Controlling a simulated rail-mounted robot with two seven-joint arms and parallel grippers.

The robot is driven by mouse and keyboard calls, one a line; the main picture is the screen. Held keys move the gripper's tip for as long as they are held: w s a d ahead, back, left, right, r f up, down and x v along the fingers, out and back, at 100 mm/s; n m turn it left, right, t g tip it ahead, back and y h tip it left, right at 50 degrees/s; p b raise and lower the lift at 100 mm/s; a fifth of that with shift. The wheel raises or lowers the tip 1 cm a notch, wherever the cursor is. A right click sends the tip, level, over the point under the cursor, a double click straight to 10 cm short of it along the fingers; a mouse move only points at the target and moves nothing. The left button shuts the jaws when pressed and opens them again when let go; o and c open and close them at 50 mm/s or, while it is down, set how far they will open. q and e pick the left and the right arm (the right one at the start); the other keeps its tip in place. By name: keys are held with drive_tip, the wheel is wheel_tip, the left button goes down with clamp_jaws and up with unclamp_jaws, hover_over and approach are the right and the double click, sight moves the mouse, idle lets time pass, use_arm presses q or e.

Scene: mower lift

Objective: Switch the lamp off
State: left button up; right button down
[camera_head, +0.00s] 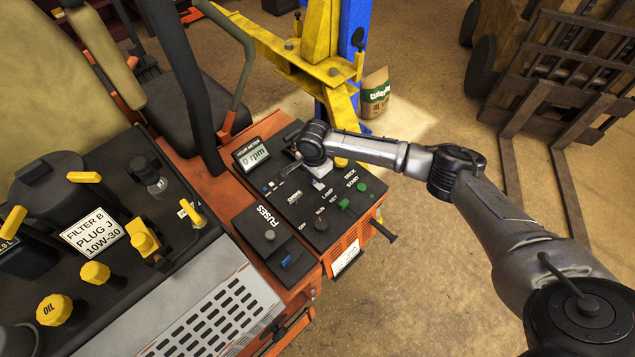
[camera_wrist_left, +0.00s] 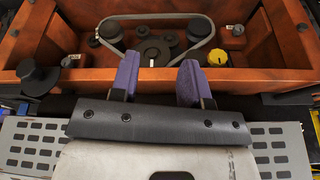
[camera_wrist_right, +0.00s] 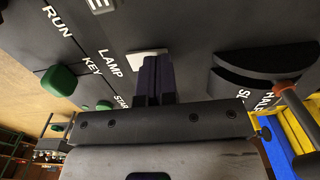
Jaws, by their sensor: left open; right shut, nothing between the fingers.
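The dark control panel (camera_head: 315,212) carries a LAMP label, with a small pale switch (camera_wrist_right: 148,56) beside it in the right wrist view. My right gripper (camera_wrist_right: 153,78) is shut and empty, its fingertips over the edge of this switch; I cannot tell whether they touch it. In the head view my right gripper (camera_head: 320,168) points down at the panel, and its own wrist hides part of it. My left gripper (camera_wrist_left: 155,78) is open and empty in the left wrist view, above an orange engine bay (camera_wrist_left: 260,75); the head view does not show it.
Green knobs (camera_head: 343,203) and an hour meter (camera_head: 256,155) are on the panel near the right gripper. A yellow lift post (camera_head: 318,40) stands behind it. A forklift (camera_head: 560,70) is at the upper right. A bright patch (camera_head: 411,118) lies on the floor.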

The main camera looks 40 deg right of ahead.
drive_tip(key=shift+f, duration=0.2)
drive_tip(key=shift+r, duration=0.1)
wheel_tip(320, 180, up, 2)
drive_tip(key=p, duration=0.3)
drive_tip(key=shift+r, duration=0.1)
wheel_tip(320, 180, up, 5)
drive_tip(key=p, duration=0.6)
idle(0.6)
